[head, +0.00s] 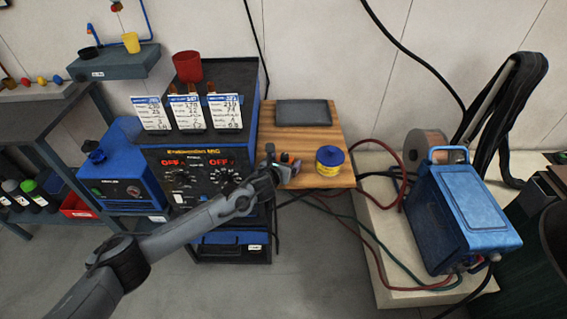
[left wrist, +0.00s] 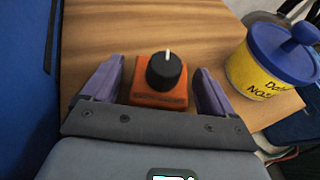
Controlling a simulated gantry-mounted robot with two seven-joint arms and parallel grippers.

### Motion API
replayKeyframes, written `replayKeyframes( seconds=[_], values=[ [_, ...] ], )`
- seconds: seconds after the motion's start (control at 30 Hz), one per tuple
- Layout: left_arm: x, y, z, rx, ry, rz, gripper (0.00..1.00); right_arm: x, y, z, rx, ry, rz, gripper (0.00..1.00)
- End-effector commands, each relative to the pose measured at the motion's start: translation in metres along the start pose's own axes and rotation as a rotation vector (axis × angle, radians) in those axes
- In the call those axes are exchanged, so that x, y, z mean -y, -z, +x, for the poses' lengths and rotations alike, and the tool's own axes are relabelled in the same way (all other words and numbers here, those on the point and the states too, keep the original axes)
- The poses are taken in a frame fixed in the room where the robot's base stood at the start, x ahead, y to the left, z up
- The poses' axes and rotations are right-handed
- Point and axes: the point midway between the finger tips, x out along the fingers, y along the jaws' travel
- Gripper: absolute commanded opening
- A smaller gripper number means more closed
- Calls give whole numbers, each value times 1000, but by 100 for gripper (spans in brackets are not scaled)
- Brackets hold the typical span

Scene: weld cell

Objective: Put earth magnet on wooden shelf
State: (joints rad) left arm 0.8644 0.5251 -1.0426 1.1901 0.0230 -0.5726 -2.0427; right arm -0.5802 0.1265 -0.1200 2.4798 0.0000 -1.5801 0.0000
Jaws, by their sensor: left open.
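The earth magnet (left wrist: 162,82) looks to be the orange square block with a black knob and a white mark on top. It stands upright on the wooden shelf (head: 325,137), near its front left in the head view. My left gripper (head: 283,163) reaches over the shelf's front left edge. In the left wrist view its two purple fingers (left wrist: 160,90) are open, one on each side of the magnet, with small gaps showing. In the head view the gripper mostly hides the magnet. My right gripper is not in view.
A yellow tub with a blue lid (head: 329,160) stands on the shelf just right of the gripper. A grey tray (head: 303,113) lies at the shelf's back. The blue and black welder (head: 200,150) is close on the left. Cables hang right of the shelf.

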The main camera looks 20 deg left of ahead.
Motion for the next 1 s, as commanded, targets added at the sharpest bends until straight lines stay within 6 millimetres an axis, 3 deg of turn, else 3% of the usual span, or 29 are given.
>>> replayKeyframes(
  seconds=[0.27, 0.7, 1.0],
  values=[
    [-1, -4, -15, -1, 0, 1, 87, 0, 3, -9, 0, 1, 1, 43],
    [-1, -4, -87, -1, 0, 2, 87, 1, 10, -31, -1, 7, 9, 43],
    [0, -3, -117, -1, 0, 1, 87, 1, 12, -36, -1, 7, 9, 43]
  ],
)
